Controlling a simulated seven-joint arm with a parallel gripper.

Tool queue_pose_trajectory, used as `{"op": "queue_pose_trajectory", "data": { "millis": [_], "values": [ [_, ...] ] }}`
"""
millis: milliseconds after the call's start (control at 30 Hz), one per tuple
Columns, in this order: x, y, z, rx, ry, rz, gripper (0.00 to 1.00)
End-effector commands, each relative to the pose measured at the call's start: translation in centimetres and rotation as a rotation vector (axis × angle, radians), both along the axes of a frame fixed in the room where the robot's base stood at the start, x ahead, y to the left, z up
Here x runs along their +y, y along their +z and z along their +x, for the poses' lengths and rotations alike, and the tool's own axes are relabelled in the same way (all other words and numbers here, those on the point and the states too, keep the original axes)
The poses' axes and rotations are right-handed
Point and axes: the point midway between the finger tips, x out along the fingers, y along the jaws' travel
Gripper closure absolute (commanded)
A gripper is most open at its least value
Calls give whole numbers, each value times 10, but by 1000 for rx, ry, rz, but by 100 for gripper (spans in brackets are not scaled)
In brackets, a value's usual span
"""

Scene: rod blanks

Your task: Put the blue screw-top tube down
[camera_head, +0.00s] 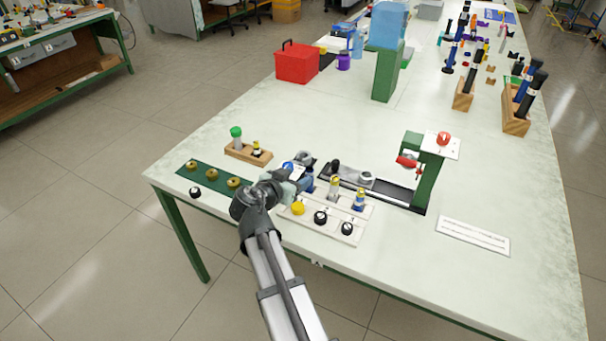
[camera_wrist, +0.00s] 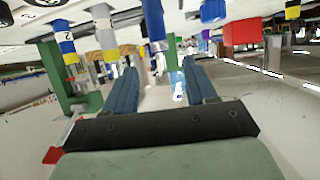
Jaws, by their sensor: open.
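A blue tube (camera_wrist: 153,20), which looks like the screw-top tube, stands in the pale tray, beyond the gap between my fingertips in the inverted wrist view. In the head view the tube (camera_head: 309,185) is partly hidden by my gripper. My gripper (camera_wrist: 160,72) is open, with blue fingers apart and nothing seen between them. In the head view my gripper (camera_head: 300,178) is low over the tray's left end. The pale tray (camera_head: 280,212) also holds a grey-yellow tube (camera_head: 334,188) and a blue-yellow tube (camera_head: 359,200). Whether the blue tube is fully seated cannot be told.
Yellow (camera_head: 298,208) and black caps (camera_head: 321,217) lie along the tray's front. A green fixture (camera_head: 428,175) stands right of it. A wooden block (camera_head: 240,152) holds a green-capped tube at left. A green strip (camera_head: 206,175) carries brass rings. The table's near edge is close.

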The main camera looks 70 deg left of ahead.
Motion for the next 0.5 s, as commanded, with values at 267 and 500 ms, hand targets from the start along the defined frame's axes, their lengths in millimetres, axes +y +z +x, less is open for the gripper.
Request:
{"op": "queue_pose_trajectory", "data": {
  "millis": [267, 500],
  "values": [
    [-11, 7, -13, 0, -1, 0, 44],
    [-11, 7, -13, 0, -1, 0, 44]
  ]
}}
